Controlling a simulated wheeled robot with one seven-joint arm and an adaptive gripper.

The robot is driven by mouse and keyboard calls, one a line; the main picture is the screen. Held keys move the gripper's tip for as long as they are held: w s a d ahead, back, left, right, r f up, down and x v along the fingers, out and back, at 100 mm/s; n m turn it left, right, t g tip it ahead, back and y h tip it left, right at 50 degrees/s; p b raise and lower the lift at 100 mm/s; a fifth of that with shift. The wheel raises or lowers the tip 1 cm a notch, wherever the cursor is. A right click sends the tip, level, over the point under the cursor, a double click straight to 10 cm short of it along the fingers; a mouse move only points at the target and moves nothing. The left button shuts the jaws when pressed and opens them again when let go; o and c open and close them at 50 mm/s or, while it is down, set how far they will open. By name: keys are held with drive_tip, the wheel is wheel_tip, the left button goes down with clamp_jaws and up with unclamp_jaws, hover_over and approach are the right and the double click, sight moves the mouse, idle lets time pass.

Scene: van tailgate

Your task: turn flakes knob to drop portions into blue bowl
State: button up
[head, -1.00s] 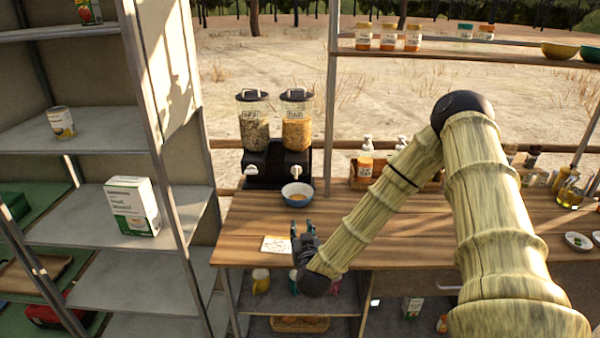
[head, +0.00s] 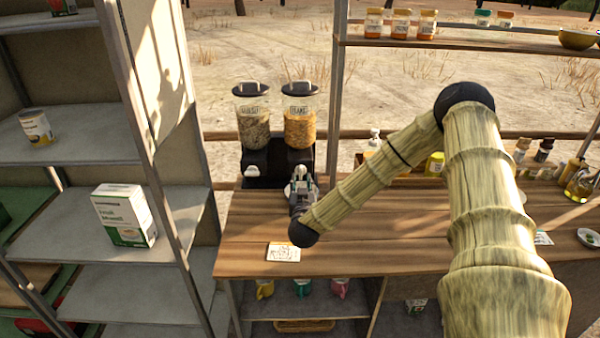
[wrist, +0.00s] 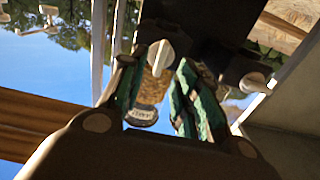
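The flakes dispenser (head: 299,128) is the right one of two clear dispensers with black lids on a black stand; golden flakes fill much of it. Its white knob (head: 300,171) shows just above my gripper (head: 301,185) in the head view. In the wrist view the knob (wrist: 160,57) lies between the green-padded fingers of my gripper (wrist: 157,78), with gaps on both sides; the fingers are open. The flakes container (wrist: 152,92) shows between them, its label inverted. I cannot see the blue bowl in either view now; my gripper and wrist cover the area before the stand.
A card (head: 283,252) lies on the wooden counter (head: 390,235). Grey shelves (head: 90,215) stand at the left.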

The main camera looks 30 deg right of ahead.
sight(301, 173)
drive_tip(key=x, duration=0.2)
drive_tip(key=p+x, duration=0.1)
drive_tip(key=shift+w+d+r, duration=0.25)
drive_tip(key=shift+w+r, duration=0.05)
drive_tip(key=shift+w+d+f, duration=0.2)
drive_tip(key=shift+w+f, duration=0.05)
drive_tip(key=shift+w, duration=0.2)
drive_tip(key=shift+s+r, duration=0.1)
clamp_jaws()
